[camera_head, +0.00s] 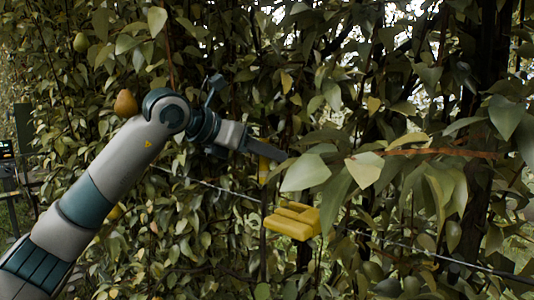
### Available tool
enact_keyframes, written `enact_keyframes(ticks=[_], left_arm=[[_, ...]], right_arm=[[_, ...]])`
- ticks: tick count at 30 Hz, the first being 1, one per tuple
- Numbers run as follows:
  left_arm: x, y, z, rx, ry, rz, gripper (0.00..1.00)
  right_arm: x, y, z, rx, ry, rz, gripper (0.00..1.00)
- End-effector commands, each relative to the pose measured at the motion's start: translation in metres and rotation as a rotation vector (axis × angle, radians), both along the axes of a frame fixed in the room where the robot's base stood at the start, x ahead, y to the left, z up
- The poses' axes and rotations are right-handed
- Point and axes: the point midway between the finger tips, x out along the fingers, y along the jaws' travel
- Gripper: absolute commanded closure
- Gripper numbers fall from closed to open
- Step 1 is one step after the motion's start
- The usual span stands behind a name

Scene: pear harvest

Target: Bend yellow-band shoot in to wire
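A small yellow band (264,171) shows on a thin upright shoot just below my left gripper's fingertips. The shoot is mostly lost among leaves. A pale wire (215,187) runs behind the foliage, sloping down to the right; a darker stretch shows at the lower right. My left gripper (272,151) reaches in from the left, its dark fingers pointing right beside the banded shoot. Leaves cover part of the fingertips, so I cannot tell whether they are apart or closed on the shoot. My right gripper is not in view.
A yellow blocky object (292,221) sits below the fingertips. A brownish pear (126,103) hangs close to my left arm, and a green pear (81,42) hangs at the upper left. A reddish-brown branch (445,152) with large leaves reaches across the right. Dense foliage fills the scene.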

Motion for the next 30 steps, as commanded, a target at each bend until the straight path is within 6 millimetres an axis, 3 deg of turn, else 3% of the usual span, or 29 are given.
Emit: enact_keyframes(ticks=[11,30], left_arm=[[-0.021,0.025,0.012,0.000,-0.003,0.001,0.64],[-0.090,0.107,0.063,0.000,-0.002,0.001,0.64]], right_arm=[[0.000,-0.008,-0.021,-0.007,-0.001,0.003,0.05],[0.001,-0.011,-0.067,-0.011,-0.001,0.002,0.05]])
